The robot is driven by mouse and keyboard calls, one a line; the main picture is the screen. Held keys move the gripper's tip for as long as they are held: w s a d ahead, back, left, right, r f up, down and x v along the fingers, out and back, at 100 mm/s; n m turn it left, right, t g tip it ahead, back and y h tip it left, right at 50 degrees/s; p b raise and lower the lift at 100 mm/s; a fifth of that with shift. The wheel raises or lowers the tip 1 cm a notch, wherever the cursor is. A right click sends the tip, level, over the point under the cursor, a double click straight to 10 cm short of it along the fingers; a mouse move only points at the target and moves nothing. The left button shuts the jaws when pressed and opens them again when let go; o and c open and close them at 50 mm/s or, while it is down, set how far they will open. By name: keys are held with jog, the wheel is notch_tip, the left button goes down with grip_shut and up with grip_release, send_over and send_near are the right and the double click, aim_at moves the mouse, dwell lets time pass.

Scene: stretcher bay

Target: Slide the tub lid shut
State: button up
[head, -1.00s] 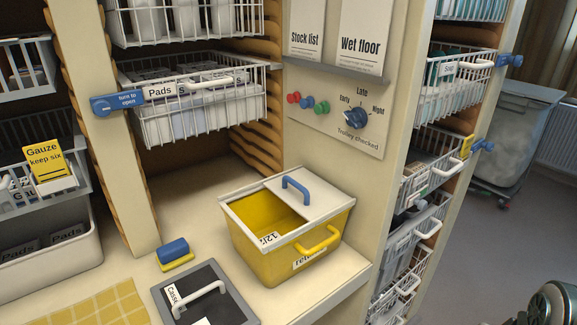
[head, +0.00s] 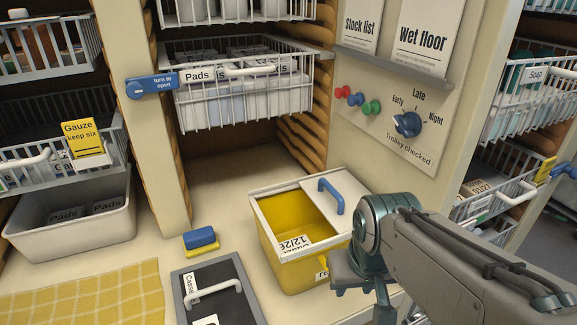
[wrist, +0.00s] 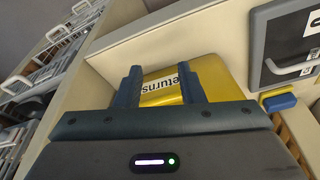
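The yellow tub (head: 285,262) stands on the counter. Its white lid (head: 349,197) covers the right part and has a blue handle (head: 331,195). The left part of the tub is uncovered, showing the yellow inside. In the head view my arm comes in from the right and hides the tub's front right side. In the wrist view my gripper (wrist: 161,72) is open and empty, its two fingers apart in front of the tub (wrist: 212,75). The tub's "Returns" label shows between and beside the fingers. The lid cannot be made out in the wrist view.
A dark case (head: 217,292) with a light handle lies left of the tub, near a blue and yellow block (head: 201,239). A yellow checked cloth (head: 95,296) covers the left counter. A panel with a blue dial (head: 407,124) and a Pads basket (head: 244,96) are behind.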

aim_at(333, 190)
jog(key=w+a+r+n+g+h+p, duration=0.3)
jog(key=w+r+p, duration=0.4)
jog(key=w+r, duration=1.3)
jog(key=shift+n+t+y, duration=0.4)
jog(key=shift+t+y, duration=0.1)
jog(key=d+f, duration=0.1)
jog(key=f, duration=0.3)
jog(key=f+p, duration=0.1)
jog(key=f, duration=0.3)
jog(key=d+f, duration=0.1)
jog(key=f, duration=0.3)
jog(key=shift+w+d+f, duration=0.1)
jog(key=shift+d+f, duration=0.25)
grip_shut()
